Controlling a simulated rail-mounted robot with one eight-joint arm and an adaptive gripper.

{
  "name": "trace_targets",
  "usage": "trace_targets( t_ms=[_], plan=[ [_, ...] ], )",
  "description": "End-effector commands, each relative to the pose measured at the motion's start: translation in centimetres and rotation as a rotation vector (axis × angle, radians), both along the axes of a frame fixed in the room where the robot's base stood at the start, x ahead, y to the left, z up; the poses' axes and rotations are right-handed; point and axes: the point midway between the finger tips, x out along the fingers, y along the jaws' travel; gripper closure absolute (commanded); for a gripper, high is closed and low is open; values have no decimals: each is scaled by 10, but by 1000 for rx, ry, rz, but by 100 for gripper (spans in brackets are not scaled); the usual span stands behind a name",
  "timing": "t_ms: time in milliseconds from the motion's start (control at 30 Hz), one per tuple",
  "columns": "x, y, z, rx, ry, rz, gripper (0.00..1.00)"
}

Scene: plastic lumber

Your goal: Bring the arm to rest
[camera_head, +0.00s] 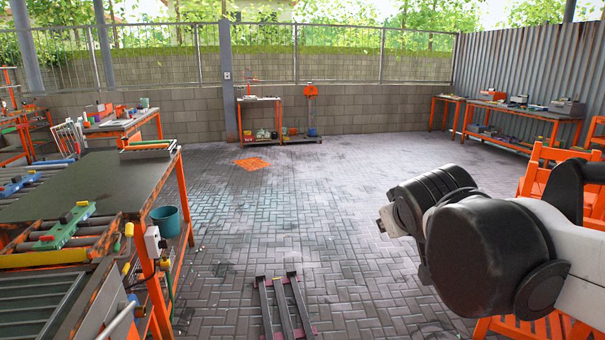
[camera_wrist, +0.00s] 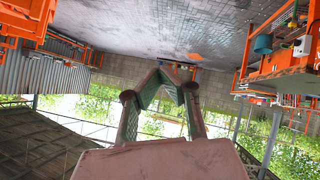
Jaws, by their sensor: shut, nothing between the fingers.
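My gripper (camera_wrist: 170,72) shows in the wrist view, its two fingers angled in so that their tips meet, with nothing between them. It is in the air, clear of any surface. The wrist view is upside down, with the floor at the top. In the head view my arm, with white links and black joints, reaches in from the right edge, folded above the paved floor. The fingers cannot be made out there, as the large black joint is in front.
Dark rails (camera_head: 284,308) lie on the floor at the front. Orange frames (camera_head: 547,158) stand close by the arm at right. The middle floor (camera_head: 300,190) is clear.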

Motion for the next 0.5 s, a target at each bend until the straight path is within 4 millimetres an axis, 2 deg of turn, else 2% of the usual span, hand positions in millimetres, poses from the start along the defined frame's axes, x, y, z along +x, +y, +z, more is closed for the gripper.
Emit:
trace_targets(
  t_ms=[33, 100, 300, 400, 500],
  plan=[
    [-23, -9, -12, 32, 34, -28, 100],
    [-52, -16, -30, 80, 83, -60, 100],
    [-130, -26, -81, 211, 215, -138, 100],
    [-159, -26, -101, 263, 265, -164, 100],
    [-177, -24, -114, 298, 298, -177, 100]
  ],
)
